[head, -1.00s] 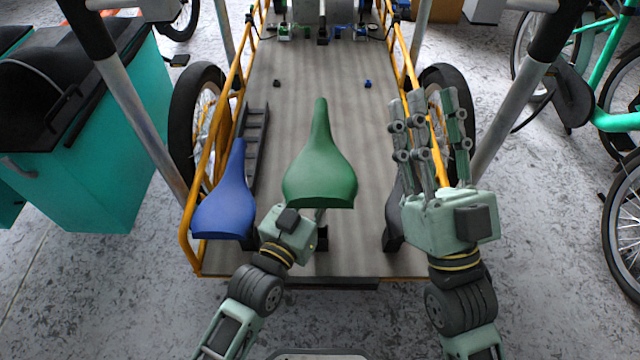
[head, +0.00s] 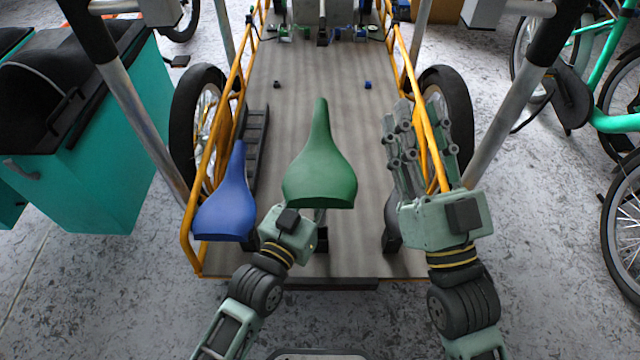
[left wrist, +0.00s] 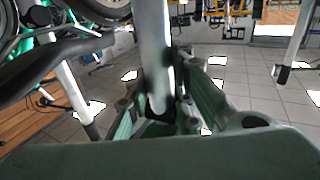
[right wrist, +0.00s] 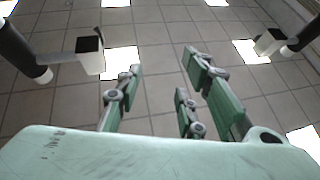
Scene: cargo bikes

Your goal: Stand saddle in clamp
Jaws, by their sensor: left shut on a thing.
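A green saddle (head: 320,175) stands level above the middle of the cargo deck, its nose pointing away from me. My left gripper (head: 293,226) is under its rear edge; the fingers are mostly hidden there. In the left wrist view the fingers (left wrist: 160,108) are shut around a silver post (left wrist: 154,50) with a dark lower part. A black clamp-like block (head: 321,238) shows below the saddle; whether the post sits in it I cannot tell. A blue saddle (head: 224,205) stands at the deck's left. My right gripper (head: 420,112) is open and empty over the right rail.
A dark object (head: 391,232), partly hidden by my right gripper, stands at the deck's right. A black rack (head: 256,140) lies by the left yellow rail (head: 236,90). Wheels flank the deck (head: 320,75). The deck's far middle is mostly clear. A teal box (head: 100,180) stands left.

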